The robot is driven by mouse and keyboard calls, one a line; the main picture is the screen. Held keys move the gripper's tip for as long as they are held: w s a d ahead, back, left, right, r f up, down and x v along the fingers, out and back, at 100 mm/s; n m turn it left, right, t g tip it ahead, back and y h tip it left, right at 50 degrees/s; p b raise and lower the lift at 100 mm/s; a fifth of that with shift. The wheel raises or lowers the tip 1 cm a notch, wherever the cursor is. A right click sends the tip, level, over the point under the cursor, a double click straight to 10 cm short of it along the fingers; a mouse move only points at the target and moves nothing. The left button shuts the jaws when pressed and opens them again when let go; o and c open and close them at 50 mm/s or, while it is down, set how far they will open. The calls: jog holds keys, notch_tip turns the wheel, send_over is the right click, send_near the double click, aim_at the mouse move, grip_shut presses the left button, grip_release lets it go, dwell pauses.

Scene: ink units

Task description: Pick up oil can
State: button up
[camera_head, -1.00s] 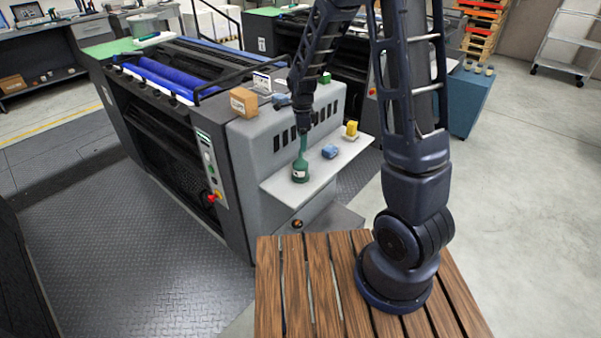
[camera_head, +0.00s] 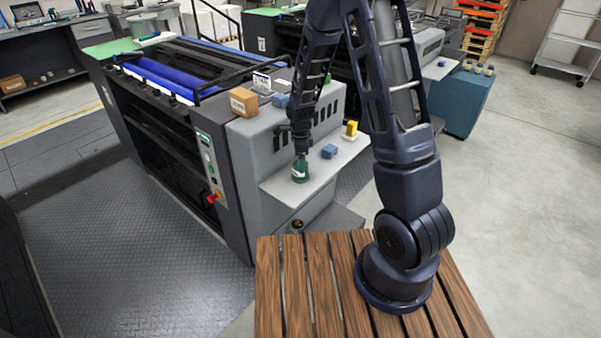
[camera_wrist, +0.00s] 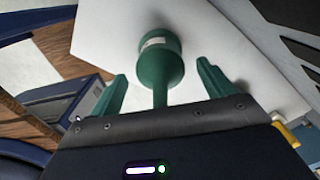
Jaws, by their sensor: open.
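The oil can (camera_head: 300,174) is green with a pale label and stands on the white shelf (camera_head: 275,187) on the side of the grey press. In the wrist view the can's round body (camera_wrist: 160,62) and thin spout lie between the two green fingers, the spout pointing back toward the palm. My gripper (camera_head: 301,157) is directly above the can and hides its upper part in the head view. In the wrist view my gripper (camera_wrist: 160,82) is open, with a gap between each finger and the can.
A blue object (camera_head: 329,151) and a yellow object (camera_head: 351,129) sit farther right on the shelf. A cardboard box (camera_head: 243,101) and another blue object (camera_head: 281,100) stand on the press top behind. The wooden slatted platform (camera_head: 318,290) under my base is below.

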jog(key=shift+f, duration=0.7)
jog(key=c, duration=1.7)
jog(key=shift+r, duration=0.1)
